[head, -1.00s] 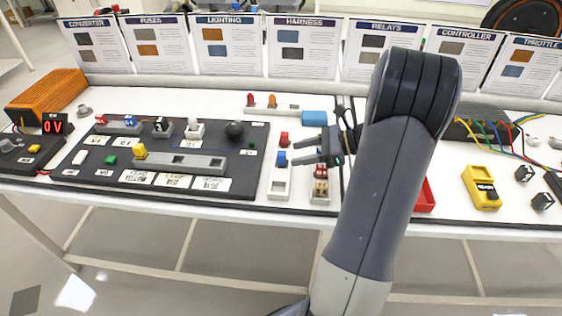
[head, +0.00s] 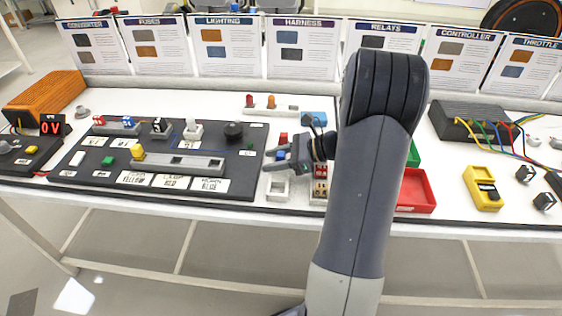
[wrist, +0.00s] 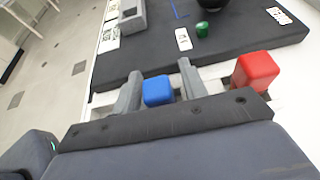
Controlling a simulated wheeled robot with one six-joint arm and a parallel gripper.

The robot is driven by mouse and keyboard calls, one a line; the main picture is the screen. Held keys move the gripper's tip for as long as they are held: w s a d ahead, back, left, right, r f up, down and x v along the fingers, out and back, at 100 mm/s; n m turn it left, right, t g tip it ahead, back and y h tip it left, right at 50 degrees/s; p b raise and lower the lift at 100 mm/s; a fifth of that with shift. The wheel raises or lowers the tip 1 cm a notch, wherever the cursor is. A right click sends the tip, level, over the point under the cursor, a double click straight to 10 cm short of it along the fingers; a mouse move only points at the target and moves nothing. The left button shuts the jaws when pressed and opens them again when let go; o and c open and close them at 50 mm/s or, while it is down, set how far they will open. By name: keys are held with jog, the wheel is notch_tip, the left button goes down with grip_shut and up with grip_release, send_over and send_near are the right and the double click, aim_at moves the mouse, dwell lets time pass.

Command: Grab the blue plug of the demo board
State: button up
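The blue plug (wrist: 158,90) stands between the two fingertips of my gripper (wrist: 158,88) in the wrist view, with a narrow gap to the right finger. My gripper (head: 272,160) is open. In the head view its fingers reach left over the white rack (head: 277,192), where the blue plug (head: 282,155) is partly hidden by them. The red plug (wrist: 255,70) stands just right of the fingers in the wrist view, and behind them in the head view (head: 284,137). The dark demo board (head: 72,163) lies left of the rack.
A rack with red and yellowish pieces (head: 320,185) is right beside my gripper. A blue box (head: 314,118) lies behind. A red bin (head: 415,190) and a yellow meter (head: 483,188) are to the right. The board carries a yellow plug (head: 137,152) and a black knob (head: 233,131).

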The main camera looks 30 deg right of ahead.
grip_shut()
